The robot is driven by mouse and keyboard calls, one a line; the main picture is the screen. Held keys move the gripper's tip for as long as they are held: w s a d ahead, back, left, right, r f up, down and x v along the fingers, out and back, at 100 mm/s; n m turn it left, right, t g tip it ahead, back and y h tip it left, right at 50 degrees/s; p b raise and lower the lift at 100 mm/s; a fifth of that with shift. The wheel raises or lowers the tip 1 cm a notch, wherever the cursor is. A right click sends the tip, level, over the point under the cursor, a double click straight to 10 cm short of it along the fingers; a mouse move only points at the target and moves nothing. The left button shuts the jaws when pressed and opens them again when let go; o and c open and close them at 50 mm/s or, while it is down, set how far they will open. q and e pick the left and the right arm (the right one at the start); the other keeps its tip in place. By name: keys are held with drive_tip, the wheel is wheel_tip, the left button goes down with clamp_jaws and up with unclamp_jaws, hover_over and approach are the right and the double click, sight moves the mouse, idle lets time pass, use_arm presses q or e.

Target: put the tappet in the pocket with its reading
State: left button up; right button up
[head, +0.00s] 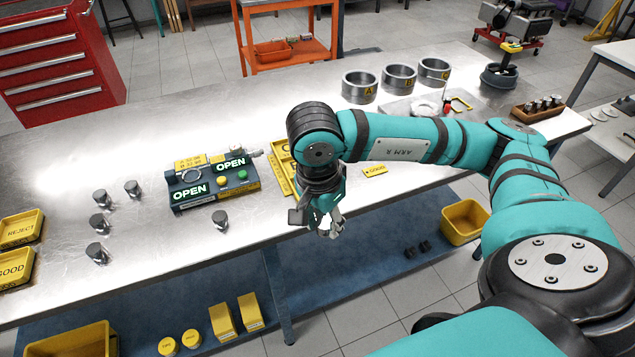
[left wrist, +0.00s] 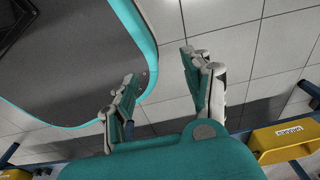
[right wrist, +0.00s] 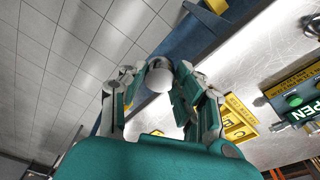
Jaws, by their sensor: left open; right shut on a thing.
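My right gripper (head: 326,226) hangs over the bench's front edge, shut on a tappet. In the right wrist view the tappet (right wrist: 159,76) shows as a pale round end between the fingertips. The yellow pocket tray (head: 281,178) lies just behind my right gripper, mostly hidden by the arm; part of it, with letters, shows in the right wrist view (right wrist: 238,120). The dark gauge box (head: 213,190) left of it reads OPEN on two displays. One tappet (head: 220,220) stands before the box. My left gripper (left wrist: 158,75) is open and empty over the floor, outside the head view.
Several more tappets (head: 99,222) stand on the bench's left part. Yellow REJECT (head: 21,229) and GOOD (head: 16,266) trays lie at the far left. Rings A (head: 360,88), B and C stand at the back. A small yellow tag (head: 375,170) lies right of my gripper.

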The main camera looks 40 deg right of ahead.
drive_tip(key=d+m+g+y+b, duration=0.15)
drive_tip(key=d+m, duration=0.65)
drive_tip(key=m, duration=1)
drive_tip(key=w+p, duration=0.1)
drive_tip(key=w, duration=0.4)
drive_tip(key=w+a+p, duration=0.1)
drive_tip(key=w+p, duration=0.1)
drive_tip(key=w, duration=0.2)
drive_tip(key=w+f+p, duration=0.1)
drive_tip(key=w+p, duration=0.1)
drive_tip(key=w, duration=0.3)
drive_tip(key=shift+w+a, duration=0.25)
drive_tip(key=shift+w, duration=0.1)
drive_tip(key=shift+w+f, duration=0.15)
wheel_tip(320, 180, down, 3)
drive_tip(key=shift+r+p, duration=0.15)
drive_tip(key=shift+p, duration=0.55)
drive_tip(key=shift+f, duration=0.35)
use_arm(q)
drive_tip(key=r, duration=0.4)
drive_tip(key=shift+s+r, duration=0.2)
drive_tip(key=shift+s, duration=0.15)
drive_tip(key=shift+f, duration=0.1)
use_arm(e)
drive_tip(key=shift+f, duration=0.15)
